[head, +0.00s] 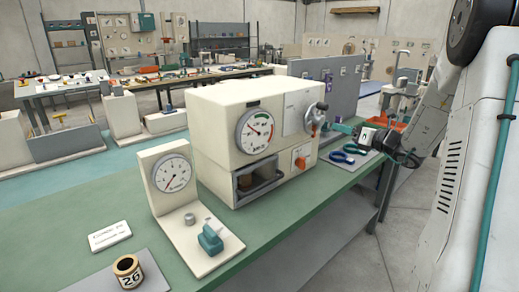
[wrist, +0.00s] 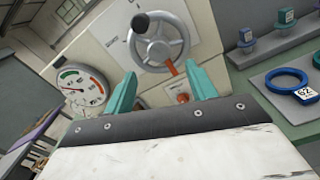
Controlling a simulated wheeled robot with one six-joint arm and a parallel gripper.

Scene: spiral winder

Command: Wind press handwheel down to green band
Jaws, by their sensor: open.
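The press is a cream box (head: 225,125) on the green bench. Its round dial gauge (head: 254,131) has a green band and a red band; the dark needle appears to point up-left in the head view, outside the green band. The gauge also shows in the wrist view (wrist: 83,90). The grey spoked handwheel (wrist: 178,45) with a black knob (wrist: 141,23) is on the right part of the front; it shows small in the head view (head: 315,119). My gripper (wrist: 160,70) has its teal fingers apart and empty, just below the wheel, not gripping it.
An orange switch (head: 301,158) sits below the wheel. A second dial (head: 172,173) on a cream stand is to the left. Blue rings (head: 348,152) lie on a grey mat to the right. A roll marked 26 (head: 127,271) and a card (head: 109,236) lie on the bench (head: 70,225).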

